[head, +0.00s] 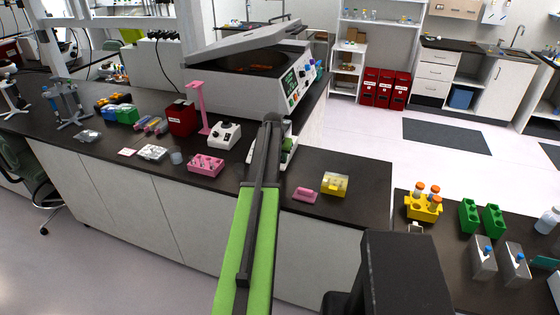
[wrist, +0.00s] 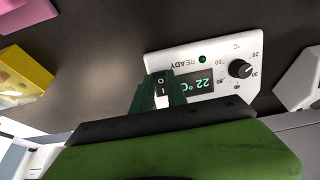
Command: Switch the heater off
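The heater (wrist: 228,62) is a white panel in the wrist view, seen upside down. Its display (wrist: 201,84) is lit and reads 22 °C. A green lamp (wrist: 203,59) glows beside the word READY. A black dial (wrist: 240,69) sits to the right. The black rocker switch (wrist: 161,80), marked O and I, is at the left end. My gripper (wrist: 160,91) has its dark green fingers on either side of the switch, a narrow gap between them. Contact cannot be told. In the head view the heater (head: 289,150) is mostly hidden behind my arm.
A yellow box (head: 335,184) and a pink block (head: 305,195) stand to the right on the dark bench. A white device (head: 224,134) and a pink rack (head: 206,165) are to the left. A large open-lidded machine (head: 262,92) stands behind.

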